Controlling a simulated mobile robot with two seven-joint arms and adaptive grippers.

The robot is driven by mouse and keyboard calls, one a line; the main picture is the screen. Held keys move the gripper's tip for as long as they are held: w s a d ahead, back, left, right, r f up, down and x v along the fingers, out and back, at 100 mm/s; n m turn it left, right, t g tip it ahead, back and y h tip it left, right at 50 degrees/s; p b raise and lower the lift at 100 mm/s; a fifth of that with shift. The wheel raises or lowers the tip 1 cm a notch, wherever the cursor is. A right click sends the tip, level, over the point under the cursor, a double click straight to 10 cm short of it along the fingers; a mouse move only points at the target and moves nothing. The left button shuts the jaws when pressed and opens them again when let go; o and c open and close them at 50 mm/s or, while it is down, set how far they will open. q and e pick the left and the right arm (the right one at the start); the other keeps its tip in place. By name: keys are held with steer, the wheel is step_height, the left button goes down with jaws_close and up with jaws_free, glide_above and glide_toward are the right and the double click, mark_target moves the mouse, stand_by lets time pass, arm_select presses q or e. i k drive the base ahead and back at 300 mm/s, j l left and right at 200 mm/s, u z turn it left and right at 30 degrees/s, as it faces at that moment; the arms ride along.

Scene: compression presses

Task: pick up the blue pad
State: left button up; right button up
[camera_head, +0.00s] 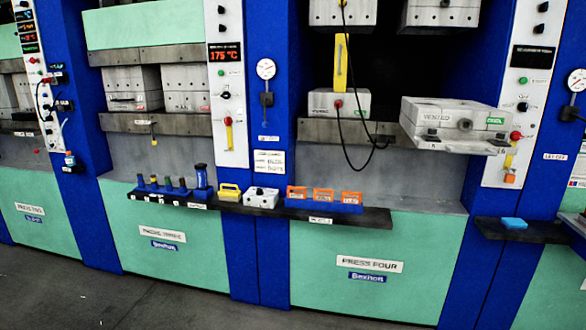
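The blue pad (514,223) is a small, flat, bright blue block in the head view. It lies on a short dark shelf (489,232) at the right, fixed to the front of a blue press column. Nothing covers it or stands against it. Neither of my grippers shows in the head view, so I cannot see how they stand.
Press four's green front (350,235) is left of the pad. A long dark ledge (375,218) holds orange-topped items (323,196), a grey box (261,197) and a yellow handle (229,190). A white mould block (455,115) juts out above. The dark floor (150,305) in front is clear.

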mark_target(509, 222)
steer(key=z, duration=1.4)
